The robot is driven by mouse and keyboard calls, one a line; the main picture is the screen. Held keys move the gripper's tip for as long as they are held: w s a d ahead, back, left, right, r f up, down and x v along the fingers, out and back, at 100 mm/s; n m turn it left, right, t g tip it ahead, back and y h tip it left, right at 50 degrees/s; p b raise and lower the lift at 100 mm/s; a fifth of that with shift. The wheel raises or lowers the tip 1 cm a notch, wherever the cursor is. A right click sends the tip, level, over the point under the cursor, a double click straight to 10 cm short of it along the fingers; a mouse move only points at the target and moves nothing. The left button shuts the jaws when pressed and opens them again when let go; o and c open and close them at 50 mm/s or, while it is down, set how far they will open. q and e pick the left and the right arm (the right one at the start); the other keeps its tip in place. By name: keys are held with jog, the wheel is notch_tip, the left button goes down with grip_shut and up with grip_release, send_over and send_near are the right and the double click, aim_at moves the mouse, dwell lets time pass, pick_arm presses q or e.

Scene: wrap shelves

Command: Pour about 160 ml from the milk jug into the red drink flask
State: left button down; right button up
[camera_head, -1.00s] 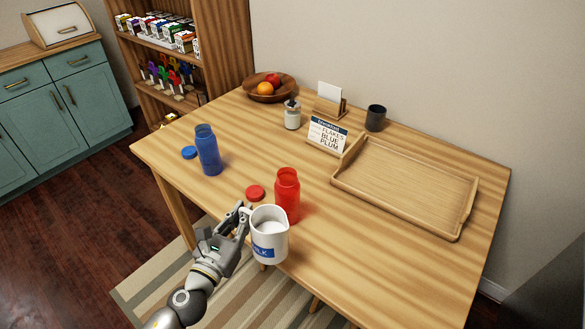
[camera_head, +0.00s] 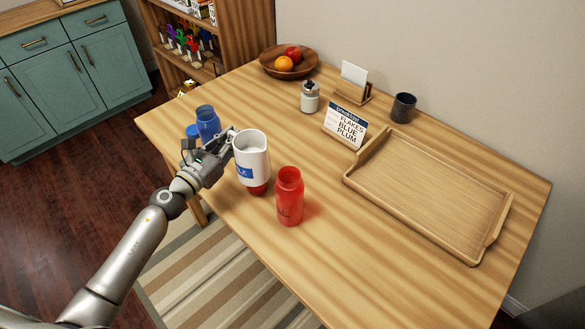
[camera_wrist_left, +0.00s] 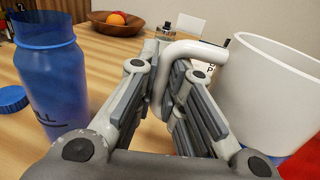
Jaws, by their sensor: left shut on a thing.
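The white milk jug (camera_head: 251,158) with a blue label is held by my left gripper (camera_head: 229,137), which is shut on its handle. The left wrist view also shows the jug (camera_wrist_left: 262,95) and its handle between the fingers (camera_wrist_left: 168,85). The jug looks about upright, to the left of the red flask and a little behind it. The red drink flask (camera_head: 290,198) stands open on the table. Its red cap (camera_head: 258,189) lies partly hidden under the jug. My right gripper is not in view.
An open blue flask (camera_head: 208,123) stands close behind my left gripper, with its blue cap (camera_head: 192,131) beside it. A wooden tray (camera_head: 478,243) lies at right. A sign (camera_head: 346,125), small jar (camera_head: 310,98), dark cup (camera_head: 403,107) and fruit bowl (camera_head: 269,66) stand farther back.

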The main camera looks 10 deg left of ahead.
aim_at(234, 133)
pick_arm(q)
jog(key=shift+r, duration=0.15)
jog(key=shift+d+r, duration=0.1)
jog(key=shift+r, duration=0.05)
jog(key=shift+s+d+r+m, duration=0.15)
jog(key=shift+d+r+m, duration=0.05)
jog(key=shift+r+m, duration=0.25)
jog(key=shift+s+d+r+m, duration=0.1)
jog(key=shift+d+r+m, duration=0.05)
jog(key=shift+r+m, duration=0.25)
jog(key=shift+s+d+r+m+t+p, duration=0.2)
jog(key=shift+d+r+m, duration=0.1)
jog(key=shift+r+m, duration=0.25)
jog(key=shift+s+d+r+m+t+p, duration=0.1)
jog(key=shift+s+d+r+m+p, duration=0.15)
jog(key=shift+r+m, duration=0.2)
jog(key=s+d+r+m+h+p, duration=0.1)
jog(key=s+d+r+m+p, duration=0.1)
jog(key=r+m, duration=0.4)
jog(key=shift+d+r+t+p, duration=0.3)
jog(key=shift+d+r+p, duration=0.25)
jog(key=shift+d+r, duration=0.55)
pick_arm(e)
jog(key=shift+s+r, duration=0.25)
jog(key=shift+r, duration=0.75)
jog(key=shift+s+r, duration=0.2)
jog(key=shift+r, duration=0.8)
